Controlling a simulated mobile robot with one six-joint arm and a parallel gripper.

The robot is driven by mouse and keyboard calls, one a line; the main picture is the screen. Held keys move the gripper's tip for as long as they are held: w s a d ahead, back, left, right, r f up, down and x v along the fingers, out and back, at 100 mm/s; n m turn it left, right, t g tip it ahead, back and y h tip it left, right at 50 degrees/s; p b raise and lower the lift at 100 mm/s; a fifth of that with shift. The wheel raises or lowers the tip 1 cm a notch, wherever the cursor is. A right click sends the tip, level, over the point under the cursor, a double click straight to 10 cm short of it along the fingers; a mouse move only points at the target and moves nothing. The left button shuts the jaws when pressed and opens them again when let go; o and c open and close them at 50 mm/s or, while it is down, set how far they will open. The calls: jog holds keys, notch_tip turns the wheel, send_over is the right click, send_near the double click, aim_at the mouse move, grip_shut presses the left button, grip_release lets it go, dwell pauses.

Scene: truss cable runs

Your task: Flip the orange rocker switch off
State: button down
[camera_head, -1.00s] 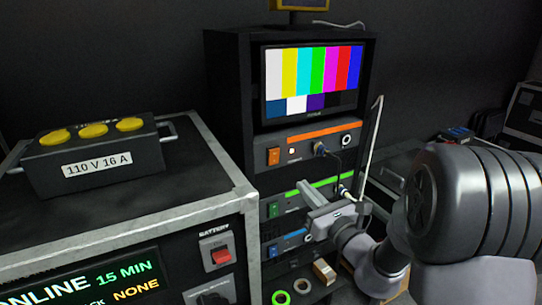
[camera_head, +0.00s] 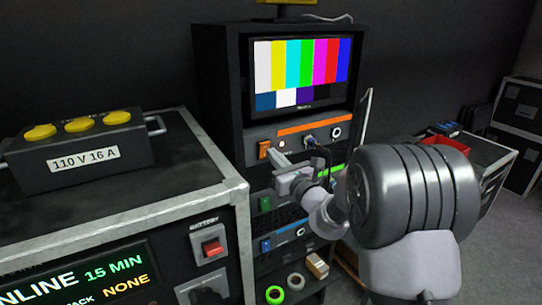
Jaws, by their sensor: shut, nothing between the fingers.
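The orange rocker switch (camera_head: 264,149) sits at the left of the rack panel marked with an orange stripe (camera_head: 303,127), just under the colour-bar monitor. Which way the rocker is tipped is too small to tell. My gripper (camera_head: 275,161) is shut and empty. Its fingertips point left and appear just below and right of the orange switch; I cannot tell whether they touch it. The gripper covers part of the panel's lower edge.
Below are a green switch (camera_head: 264,204) and a blue-striped panel (camera_head: 283,239). Tape rolls (camera_head: 275,294) and a small box (camera_head: 317,265) sit on the lower shelf. A case with a red battery switch (camera_head: 212,247) stands at left.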

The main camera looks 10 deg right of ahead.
jog(key=shift+x, duration=0.95)
jog(key=shift+w+r, duration=0.1)
jog(key=shift+r, duration=0.1)
jog(key=shift+d+f, duration=0.1)
